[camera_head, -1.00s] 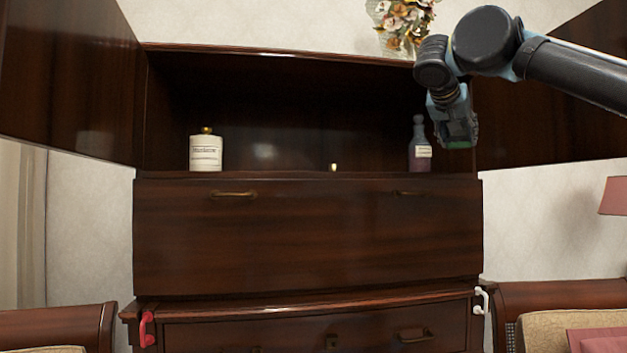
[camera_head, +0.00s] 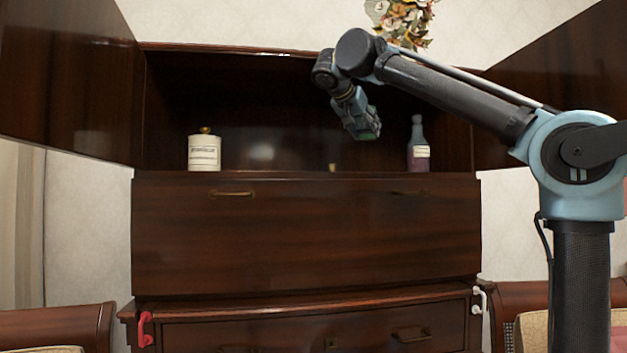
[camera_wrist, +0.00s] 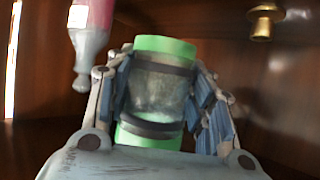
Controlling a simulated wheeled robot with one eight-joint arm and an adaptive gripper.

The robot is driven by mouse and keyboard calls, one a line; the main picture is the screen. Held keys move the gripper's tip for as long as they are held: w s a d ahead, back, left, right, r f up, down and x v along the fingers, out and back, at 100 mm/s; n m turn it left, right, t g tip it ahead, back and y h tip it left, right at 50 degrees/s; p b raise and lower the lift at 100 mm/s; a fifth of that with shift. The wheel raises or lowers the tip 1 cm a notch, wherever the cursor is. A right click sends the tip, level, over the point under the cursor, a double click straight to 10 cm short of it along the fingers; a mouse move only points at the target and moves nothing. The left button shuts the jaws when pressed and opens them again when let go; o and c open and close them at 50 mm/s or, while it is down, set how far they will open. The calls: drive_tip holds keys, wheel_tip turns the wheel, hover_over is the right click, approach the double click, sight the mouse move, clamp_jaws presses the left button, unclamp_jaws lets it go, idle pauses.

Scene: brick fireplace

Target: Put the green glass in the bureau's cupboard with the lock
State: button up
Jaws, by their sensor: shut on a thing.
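My gripper (camera_head: 366,122) is shut on the green glass (camera_wrist: 165,46), a see-through tumbler with bright green ends and dark bands. The glass sits between both fingers in the wrist view; in the head view it is a small dark green shape at the gripper's tip. The gripper is in front of the bureau's open upper cupboard (camera_head: 300,54), right of its middle; how far inside, I cannot tell. The cupboard's doors stand open, left (camera_head: 65,80) and right (camera_head: 560,85). I cannot make out a lock for certain.
A white lidded jar (camera_head: 204,154) stands left on the shelf. A purple-grey bottle (camera_head: 419,150) stands right, also in the wrist view (camera_wrist: 90,45). A small brass piece (camera_head: 332,168) is between them. Red (camera_head: 145,328) and white (camera_head: 479,301) hook-like pieces hang lower down.

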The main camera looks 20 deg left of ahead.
drive_tip(key=shift+w+a+f, duration=0.1)
drive_tip(key=shift+w+a, duration=0.1)
drive_tip(key=shift+a, duration=0.7)
drive_tip(key=shift+a+f, duration=0.1)
drive_tip(key=shift+f, duration=4.9)
drive_tip(key=o, duration=1.3)
drive_tip(key=v, duration=1.2)
